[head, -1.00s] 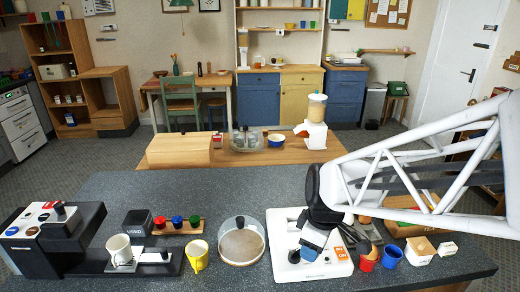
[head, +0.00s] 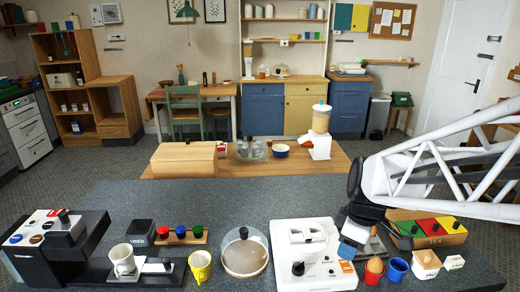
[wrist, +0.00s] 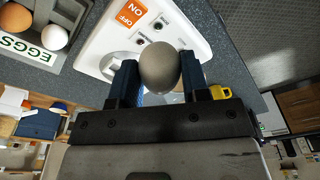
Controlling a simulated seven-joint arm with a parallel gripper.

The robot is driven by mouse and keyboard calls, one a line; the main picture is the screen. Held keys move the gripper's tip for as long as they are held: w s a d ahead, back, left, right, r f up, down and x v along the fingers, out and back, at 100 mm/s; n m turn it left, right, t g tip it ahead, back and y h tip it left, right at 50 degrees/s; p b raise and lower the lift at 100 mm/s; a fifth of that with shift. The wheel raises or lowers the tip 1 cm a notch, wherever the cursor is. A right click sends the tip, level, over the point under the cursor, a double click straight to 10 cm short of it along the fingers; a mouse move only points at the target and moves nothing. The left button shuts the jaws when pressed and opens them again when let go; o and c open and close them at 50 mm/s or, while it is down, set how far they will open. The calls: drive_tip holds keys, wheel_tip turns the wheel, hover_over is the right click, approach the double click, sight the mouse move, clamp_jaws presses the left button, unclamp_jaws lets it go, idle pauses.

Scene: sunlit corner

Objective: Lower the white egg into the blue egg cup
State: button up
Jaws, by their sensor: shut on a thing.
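My gripper (head: 347,250) is at the right edge of the white appliance in the head view. In the wrist view its two dark blue fingers (wrist: 158,82) are shut on the white egg (wrist: 159,66), which looks grey in shadow. In the head view I cannot make out the held egg clearly. The blue egg cup (head: 397,270) stands on the counter to the right of my gripper, apart from it, and looks empty. It is not visible in the wrist view.
A red egg cup (head: 373,277) holding a brown egg (head: 375,265) stands left of the blue one. The egg tray (wrist: 28,50) holds orange and white eggs. The white appliance (head: 315,260) and glass dome (head: 243,255) are left.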

drive_tip(key=w+d+f, duration=0.1)
drive_tip(key=d+f, duration=0.1)
drive_tip(key=d, duration=0.6)
drive_tip(key=d+f, duration=0.1)
drive_tip(key=d, duration=0.8)
drive_tip(key=shift+w+f, duration=0.35)
drive_tip(key=shift+d, duration=0.1)
drive_tip(key=shift+f, duration=0.1)
idle(0.4)
drive_tip(key=shift+f, duration=0.8)
drive_tip(key=shift+f, duration=1.95)
idle(2.6)
